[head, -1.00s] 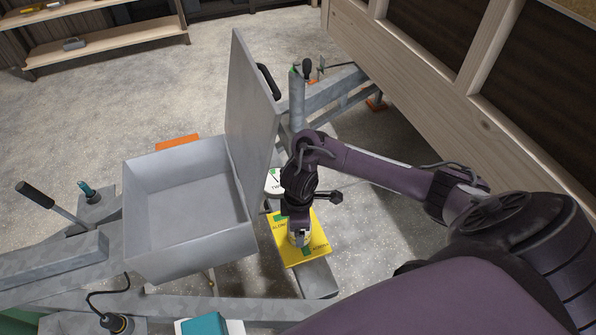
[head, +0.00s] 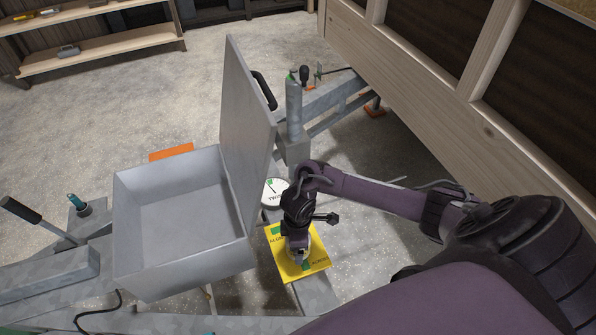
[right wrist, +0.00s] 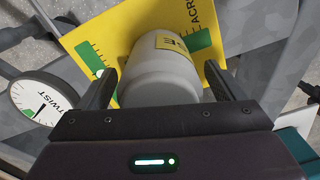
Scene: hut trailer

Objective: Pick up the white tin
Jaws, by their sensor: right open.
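The white tin (right wrist: 162,82), with a yellow label on its far part, lies between the two fingers of my right gripper (right wrist: 160,88) in the right wrist view. The fingers are open, one on each side of the tin; I cannot tell whether either touches it. In the head view my right gripper (head: 298,246) is over the yellow card (head: 315,262) and hides most of the tin. The yellow card with green marks also shows behind the tin in the wrist view (right wrist: 100,42). My left gripper is not in view.
An open grey metal box (head: 180,275) with its lid (head: 248,115) raised stands just left of my gripper. A round white dial (head: 272,190) lies behind it. A grey post (head: 294,110) and the wooden hut wall (head: 440,90) are farther back.

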